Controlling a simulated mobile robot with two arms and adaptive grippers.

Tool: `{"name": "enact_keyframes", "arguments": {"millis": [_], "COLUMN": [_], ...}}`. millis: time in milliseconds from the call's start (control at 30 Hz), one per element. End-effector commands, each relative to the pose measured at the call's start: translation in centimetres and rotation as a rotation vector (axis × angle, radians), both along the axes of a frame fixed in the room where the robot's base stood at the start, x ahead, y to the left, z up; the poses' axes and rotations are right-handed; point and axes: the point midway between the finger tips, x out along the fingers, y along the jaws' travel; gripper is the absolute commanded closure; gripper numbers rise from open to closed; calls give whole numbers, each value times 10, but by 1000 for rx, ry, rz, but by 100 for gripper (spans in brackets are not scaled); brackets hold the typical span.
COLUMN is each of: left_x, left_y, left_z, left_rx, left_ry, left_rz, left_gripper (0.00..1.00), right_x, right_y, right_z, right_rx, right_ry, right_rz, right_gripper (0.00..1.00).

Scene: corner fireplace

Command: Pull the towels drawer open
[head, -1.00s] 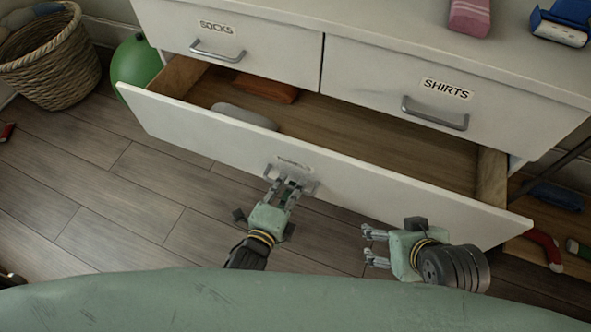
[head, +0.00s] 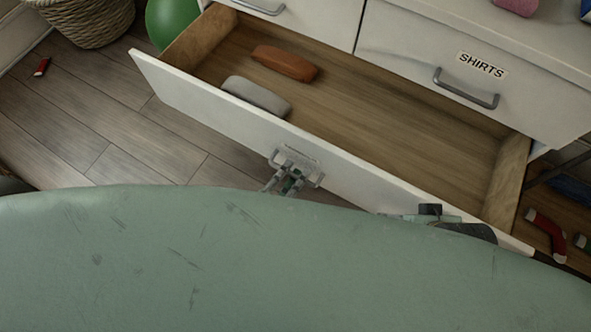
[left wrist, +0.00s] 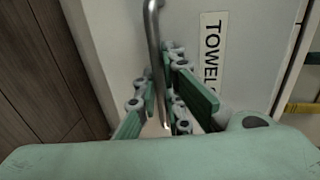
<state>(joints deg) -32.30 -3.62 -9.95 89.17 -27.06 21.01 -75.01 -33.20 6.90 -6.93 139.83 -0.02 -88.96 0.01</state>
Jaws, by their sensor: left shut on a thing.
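The towels drawer (head: 205,100) is the wide lower drawer of the white dresser and stands far open in the head view. Its label (left wrist: 210,58) reads TOWELS in the left wrist view. My left gripper (head: 288,178) is shut on the drawer's metal handle (left wrist: 153,42), with the bar between its fingers. A grey rounded item (head: 256,96) and an orange-brown one (head: 285,62) lie inside at the left. My right gripper (head: 405,217) is at the drawer front's right part, mostly hidden behind my body; its fingers do not show clearly.
The shirts drawer (head: 420,75) above is closed. A green ball (head: 172,22) and a wicker basket (head: 90,20) stand at the left. Red socks-like items (head: 545,235) lie at the right. The wooden floor (head: 110,130) at the left is mostly clear.

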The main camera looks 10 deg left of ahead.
Motion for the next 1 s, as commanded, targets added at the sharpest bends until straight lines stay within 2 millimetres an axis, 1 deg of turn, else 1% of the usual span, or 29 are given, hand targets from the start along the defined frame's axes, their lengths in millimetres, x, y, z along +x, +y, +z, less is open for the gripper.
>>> {"name": "enact_keyframes", "arguments": {"millis": [167,200,400,433,767,867,1000], "left_x": [-1,-1,-1,0,-2,-12,-37], "left_y": [0,0,0,0,1,4,12], "left_z": [-1,-1,-1,-1,0,1,6], "left_rx": [1,1,1,1,1,1,1], "left_ry": [4,4,3,2,2,4,6], "left_rz": [0,0,0,0,0,1,1], "left_gripper": [100,91,74,72,72,72,72], "right_x": [1,1,3,3,4,3,3], "right_y": [0,0,1,1,2,1,1], "right_z": [1,1,2,2,3,3,3], "right_rx": [0,1,1,1,4,4,3], "right_ry": [-3,-4,-9,-9,-10,-9,-9], "right_rz": [0,0,1,1,-1,-1,0], "right_gripper": [18,18,18,18,18,18,18]}}
